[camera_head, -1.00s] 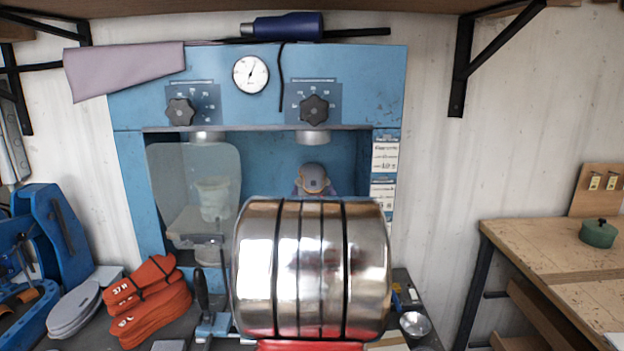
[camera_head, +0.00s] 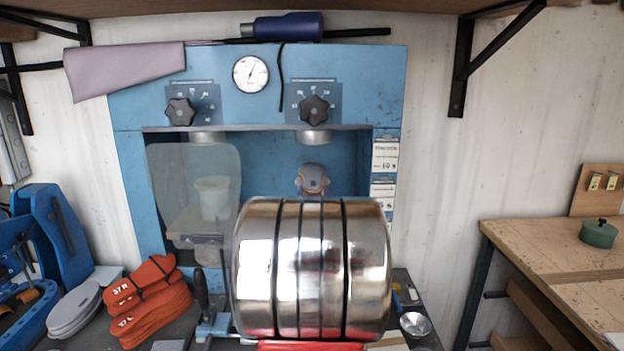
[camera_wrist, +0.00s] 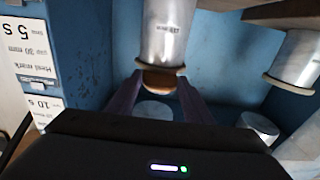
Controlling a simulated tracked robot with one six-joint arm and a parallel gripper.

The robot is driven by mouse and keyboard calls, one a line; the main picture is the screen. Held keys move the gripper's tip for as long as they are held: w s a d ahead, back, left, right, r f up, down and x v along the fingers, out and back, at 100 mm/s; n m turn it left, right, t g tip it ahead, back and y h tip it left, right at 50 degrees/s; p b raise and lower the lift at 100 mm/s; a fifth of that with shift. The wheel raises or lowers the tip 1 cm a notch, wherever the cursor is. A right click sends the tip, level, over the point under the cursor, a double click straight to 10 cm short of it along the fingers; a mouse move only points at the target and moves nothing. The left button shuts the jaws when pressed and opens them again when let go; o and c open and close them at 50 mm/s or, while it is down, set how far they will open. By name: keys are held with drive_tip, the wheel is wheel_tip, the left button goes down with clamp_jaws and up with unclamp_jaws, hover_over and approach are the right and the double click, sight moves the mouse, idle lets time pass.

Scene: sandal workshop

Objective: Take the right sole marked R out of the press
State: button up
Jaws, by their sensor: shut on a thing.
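The blue press (camera_head: 352,89) stands ahead against the wall. In its right bay, my gripper (camera_wrist: 160,88) has its two purple fingers closed around a rounded brown piece (camera_wrist: 159,81). This piece looks like the sole; no R mark is readable on it. It sits at the rimmed end of a metal post (camera_wrist: 167,35), touching it or very near; I cannot tell which. In the head view my gripper (camera_head: 313,182) is small inside the bay, and my own shiny arm hides the bay's lower part.
A clear shield (camera_head: 170,165) covers the left bay. A second post (camera_wrist: 297,60) and round press heads (camera_wrist: 258,126) are close by. Orange-red soles (camera_head: 150,305) and grey soles (camera_head: 75,308) lie at left. A wooden bench (camera_head: 555,262) stands at right.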

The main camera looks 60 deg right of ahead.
drive_tip(key=shift+w+r, duration=0.1)
drive_tip(key=shift+r, duration=0.65)
drive_tip(key=o, duration=0.4)
drive_tip(key=c, duration=0.4)
drive_tip(key=shift+c, duration=0.2)
drive_tip(key=shift+r, duration=0.5)
